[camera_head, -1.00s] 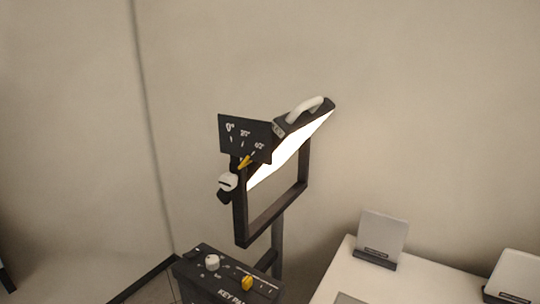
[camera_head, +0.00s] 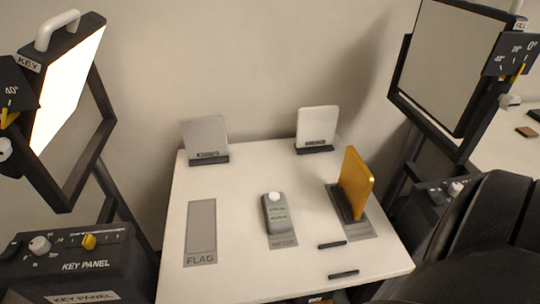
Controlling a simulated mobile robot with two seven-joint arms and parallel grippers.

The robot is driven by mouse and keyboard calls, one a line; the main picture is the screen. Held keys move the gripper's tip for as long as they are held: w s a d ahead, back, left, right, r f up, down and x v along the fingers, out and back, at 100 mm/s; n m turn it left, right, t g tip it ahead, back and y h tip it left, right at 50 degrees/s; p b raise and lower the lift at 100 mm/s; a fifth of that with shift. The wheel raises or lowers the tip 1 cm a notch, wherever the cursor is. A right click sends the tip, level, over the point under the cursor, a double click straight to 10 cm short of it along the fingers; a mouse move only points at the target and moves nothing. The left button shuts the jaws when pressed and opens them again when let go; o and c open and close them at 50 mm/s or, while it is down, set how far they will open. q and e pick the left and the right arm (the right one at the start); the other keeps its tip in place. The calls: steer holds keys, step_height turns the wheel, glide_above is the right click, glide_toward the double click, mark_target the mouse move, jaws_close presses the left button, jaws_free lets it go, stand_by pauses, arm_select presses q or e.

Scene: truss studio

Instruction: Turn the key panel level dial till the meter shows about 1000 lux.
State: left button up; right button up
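The key panel control box (camera_head: 75,265) is at the lower left. It has a white knob (camera_head: 40,245) and a yellow dial (camera_head: 89,241) on a marked scale; I cannot tell which is the level dial by its label. The lit key light panel (camera_head: 68,90) stands above it, tilted in its dark frame, glowing white. The grey meter (camera_head: 277,213) with a white dome lies on the white table on a pad labelled METER. Neither gripper can be made out.
An unlit fill panel (camera_head: 450,65) stands at right. A large black shape fills the lower right.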

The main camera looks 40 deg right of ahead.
stand_by(0.6)
arm_select(q)
steer(key=shift+o, duration=0.5)
steer(key=shift+a, duration=0.1)
